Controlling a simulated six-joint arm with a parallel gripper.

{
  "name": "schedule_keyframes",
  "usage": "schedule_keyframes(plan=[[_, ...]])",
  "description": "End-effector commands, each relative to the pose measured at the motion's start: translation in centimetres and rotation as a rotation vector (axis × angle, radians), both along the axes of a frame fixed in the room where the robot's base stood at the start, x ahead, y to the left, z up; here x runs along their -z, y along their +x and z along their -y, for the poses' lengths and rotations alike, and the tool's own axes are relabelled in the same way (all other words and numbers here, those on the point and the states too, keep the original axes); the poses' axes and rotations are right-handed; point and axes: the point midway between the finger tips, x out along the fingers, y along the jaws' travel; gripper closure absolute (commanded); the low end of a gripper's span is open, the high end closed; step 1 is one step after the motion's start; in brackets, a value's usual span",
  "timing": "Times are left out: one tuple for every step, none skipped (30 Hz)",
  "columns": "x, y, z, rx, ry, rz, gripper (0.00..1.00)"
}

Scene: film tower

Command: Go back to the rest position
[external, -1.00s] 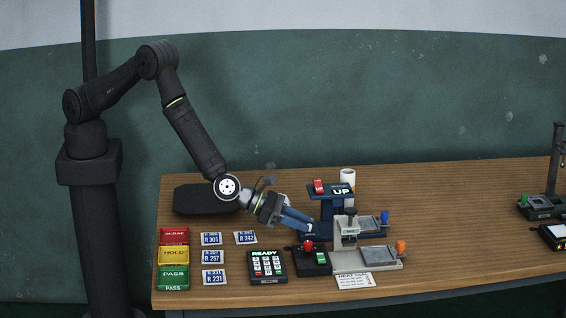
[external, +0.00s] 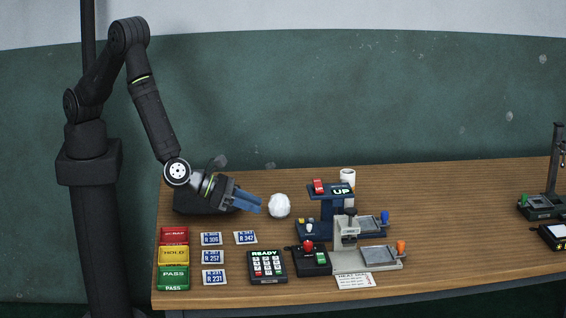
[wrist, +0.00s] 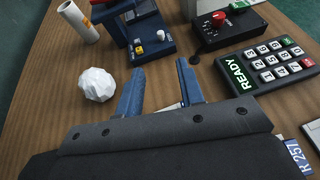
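My gripper (external: 254,203) is above the left part of the wooden table (external: 450,205), clear of the devices, and points to the right. In the wrist view its two blue fingers (wrist: 160,82) stand apart with nothing between them. A white crumpled ball (external: 279,206) lies on the table just beyond the fingertips; it also shows in the wrist view (wrist: 96,84), left of the fingers. My arm is bent, with its elbow raised near the column at the left.
Red, yellow and green trays (external: 173,254) stand at the front left, beside several number cards (external: 213,257). A READY keypad (external: 267,266), a red-knob control box (external: 312,262), a blue UP stand (external: 330,205) and a grey press (external: 365,258) stand mid-table.

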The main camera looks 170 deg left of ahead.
Motion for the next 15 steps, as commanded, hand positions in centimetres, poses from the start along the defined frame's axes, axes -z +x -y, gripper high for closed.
schedule_keyframes(plan=[[-0.5, -0.1, 1.0, 0.003, 0.0, 0.001, 0.65], [-0.7, -0.1, 1.6, 0.003, -0.001, 0.001, 0.65], [-1.0, -0.2, 2.3, 0.001, 0.0, 0.002, 0.65], [-1.2, -0.3, 2.9, 0.002, 0.0, 0.001, 0.65], [-1.5, -0.4, 3.4, 0.003, 0.001, 0.001, 0.65], [-1.5, -0.8, 3.4, 0.006, 0.003, 0.001, 0.65], [-1.6, -1.0, 3.0, 0.014, 0.008, 0.001, 0.65], [-1.6, -1.2, 2.8, 0.022, 0.012, 0.002, 0.65], [-1.7, -1.4, 2.5, 0.035, 0.017, 0.004, 0.65], [-1.8, -1.5, 2.4, 0.045, 0.02, 0.005, 0.65], [-1.9, -1.6, 2.2, 0.054, 0.023, 0.006, 0.65], [-1.9, -1.8, 2.1, 0.067, 0.027, 0.007, 0.65], [-2.0, -2.0, 1.9, 0.075, 0.029, 0.008, 0.65], [-2.0, -2.1, 1.8, 0.085, 0.032, 0.009, 0.65], [-2.1, -2.3, 1.6, 0.098, 0.036, 0.01, 0.65]])
